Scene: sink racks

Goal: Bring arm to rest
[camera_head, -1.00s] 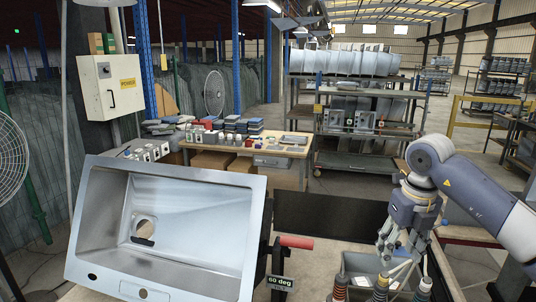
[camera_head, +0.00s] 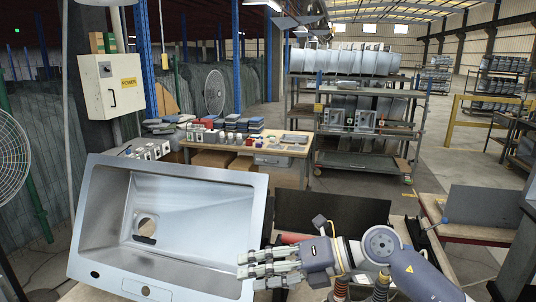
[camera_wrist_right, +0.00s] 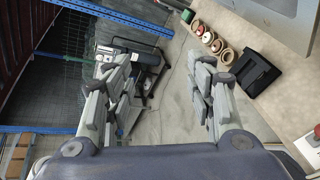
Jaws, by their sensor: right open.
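My right gripper (camera_head: 262,267) reaches in from the lower right in the head view and points left. It is in front of the lower right corner of a tilted metal sink (camera_head: 190,215). In the right wrist view the right gripper (camera_wrist_right: 165,95) has its fingers wide apart with nothing between them. Beyond the fingers I see bare floor. I cannot tell whether the gripper touches the sink. My left gripper is not in view.
A red handle (camera_head: 291,239) shows behind my right arm. Tools with ribbed grips (camera_head: 380,287) stand at the lower edge. A dark panel (camera_head: 335,212) is behind. A wooden table (camera_head: 290,150) with small items and a shelf cart (camera_head: 365,165) stand farther back.

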